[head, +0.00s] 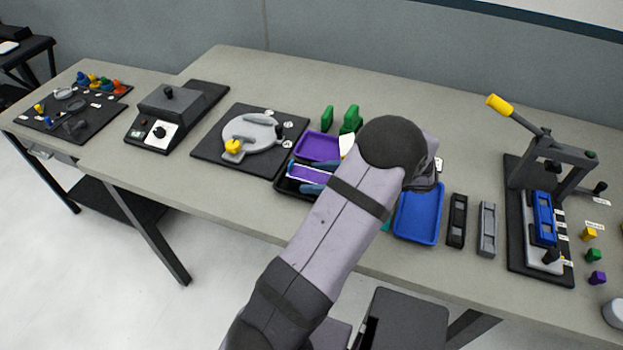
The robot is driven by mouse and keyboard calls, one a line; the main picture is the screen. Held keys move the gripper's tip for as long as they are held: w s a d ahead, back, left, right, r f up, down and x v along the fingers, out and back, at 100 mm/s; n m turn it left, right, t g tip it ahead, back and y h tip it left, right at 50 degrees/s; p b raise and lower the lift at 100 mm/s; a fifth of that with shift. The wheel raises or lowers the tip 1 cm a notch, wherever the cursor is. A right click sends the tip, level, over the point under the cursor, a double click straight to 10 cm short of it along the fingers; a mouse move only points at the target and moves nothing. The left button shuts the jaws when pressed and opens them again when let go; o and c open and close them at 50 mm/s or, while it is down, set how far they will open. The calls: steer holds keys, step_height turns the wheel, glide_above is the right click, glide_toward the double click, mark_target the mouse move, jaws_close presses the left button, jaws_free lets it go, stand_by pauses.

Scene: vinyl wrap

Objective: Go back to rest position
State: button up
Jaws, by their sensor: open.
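My arm crosses the middle of the head view, and its forearm and wrist hide part of the table. What looks like my gripper (309,176) shows just left of the forearm, as two blue-grey fingers apart from each other. They are over the trays, and the rest of the gripper is hidden behind my arm. A white and purple strip (301,174) shows between the fingers; I cannot tell whether it touches them.
A purple tray (318,143) and a blue tray (418,214) flank my arm. Green blocks (350,118) stand behind. A round fixture (250,138) and a control box (168,108) are left. A lever press (549,165) with a yellow handle stands right. Bare table lies along the back.

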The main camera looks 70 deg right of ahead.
steer(key=shift+v, duration=1.05)
steer(key=shift+w, duration=0.1)
